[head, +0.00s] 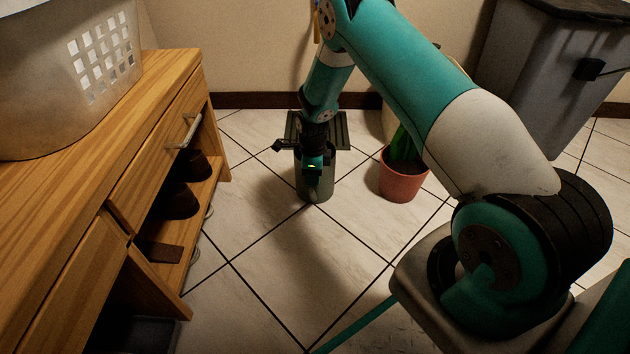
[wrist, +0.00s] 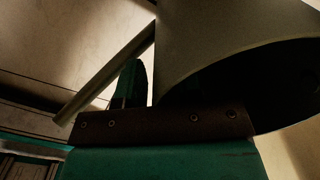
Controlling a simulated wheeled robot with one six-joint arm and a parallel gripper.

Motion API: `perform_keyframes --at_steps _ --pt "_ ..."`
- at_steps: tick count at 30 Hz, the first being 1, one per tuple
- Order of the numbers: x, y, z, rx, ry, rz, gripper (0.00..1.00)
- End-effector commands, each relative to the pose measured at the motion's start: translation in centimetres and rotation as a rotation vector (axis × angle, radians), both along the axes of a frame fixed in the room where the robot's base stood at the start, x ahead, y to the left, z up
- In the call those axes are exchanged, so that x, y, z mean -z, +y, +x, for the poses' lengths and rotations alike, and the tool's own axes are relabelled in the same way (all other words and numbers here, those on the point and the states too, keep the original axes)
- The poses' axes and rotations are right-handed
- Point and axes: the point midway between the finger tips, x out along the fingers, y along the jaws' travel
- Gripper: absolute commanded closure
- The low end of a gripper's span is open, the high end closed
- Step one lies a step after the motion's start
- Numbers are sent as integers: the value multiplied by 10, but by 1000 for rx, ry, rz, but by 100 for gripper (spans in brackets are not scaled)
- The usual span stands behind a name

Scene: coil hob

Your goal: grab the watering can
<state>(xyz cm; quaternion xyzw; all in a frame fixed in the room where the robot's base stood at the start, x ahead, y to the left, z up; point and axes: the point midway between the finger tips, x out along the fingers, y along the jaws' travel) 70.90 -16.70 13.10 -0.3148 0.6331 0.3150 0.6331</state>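The watering can (head: 316,189) is grey-green and stands on the tiled floor, near a dark mat by the back wall. In the wrist view its body (wrist: 205,35) fills the upper right, with a dark opening facing the camera. A thin tube like a spout (wrist: 105,75) slants down to the left. My gripper (head: 314,168) is down at the can's top, overlapping it in the head view. One teal finger (wrist: 130,83) shows between the tube and the body. The other finger is hidden, so I cannot tell whether the gripper is closed on the can.
A potted plant (head: 402,180) in a terracotta pot stands right of the can. A wooden bench (head: 130,190) with dark shoes on its shelf and a white basket (head: 70,70) on top is on the left. A grey bin (head: 535,75) stands back right. The floor in front is clear.

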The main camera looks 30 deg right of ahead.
Motion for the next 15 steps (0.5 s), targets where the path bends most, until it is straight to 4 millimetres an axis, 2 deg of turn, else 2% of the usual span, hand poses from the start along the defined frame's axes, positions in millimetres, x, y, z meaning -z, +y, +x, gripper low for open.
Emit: perform_keyframes --at_steps 5,9,10,15 --pt "-1 0 0 0 -1 -1 67" --pt "-1 0 0 0 0 0 97" --pt "-1 0 0 0 0 0 100" --pt "-1 0 0 0 0 0 100"
